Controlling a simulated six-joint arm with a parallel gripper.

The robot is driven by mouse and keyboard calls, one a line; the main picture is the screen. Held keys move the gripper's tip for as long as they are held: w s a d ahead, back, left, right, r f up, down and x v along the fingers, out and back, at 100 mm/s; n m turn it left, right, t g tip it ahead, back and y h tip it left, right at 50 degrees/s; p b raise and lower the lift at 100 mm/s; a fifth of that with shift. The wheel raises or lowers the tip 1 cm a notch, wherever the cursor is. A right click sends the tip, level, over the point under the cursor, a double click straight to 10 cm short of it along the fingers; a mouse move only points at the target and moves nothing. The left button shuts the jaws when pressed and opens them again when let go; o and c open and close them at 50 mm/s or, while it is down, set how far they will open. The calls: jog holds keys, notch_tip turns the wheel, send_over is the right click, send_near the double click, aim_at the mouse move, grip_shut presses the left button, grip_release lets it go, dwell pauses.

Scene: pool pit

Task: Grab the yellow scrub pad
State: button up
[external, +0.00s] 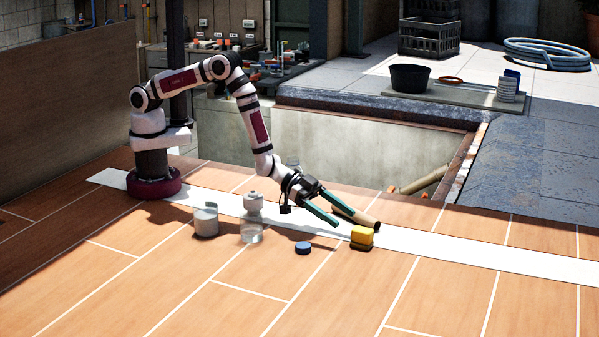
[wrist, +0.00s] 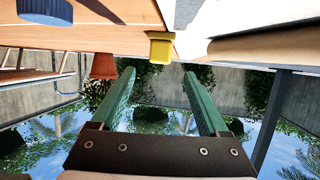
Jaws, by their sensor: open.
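The wrist view shows the open fingers (wrist: 158,74) clearly.
A tan tube (external: 356,215) lies close behind the pad and fingers; it also shows in the wrist view (wrist: 270,42). A blue round lid (external: 303,248) lies left of the pad. A clear bottle (external: 252,222) and white jar (external: 206,220) stand farther left. Front deck is clear.

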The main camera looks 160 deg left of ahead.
aim_at(357, 227)
jog(key=x, duration=0.5)
jog(key=shift+w+a+f, duration=0.15)
jog(key=shift+a, duration=0.05)
grip_shut()
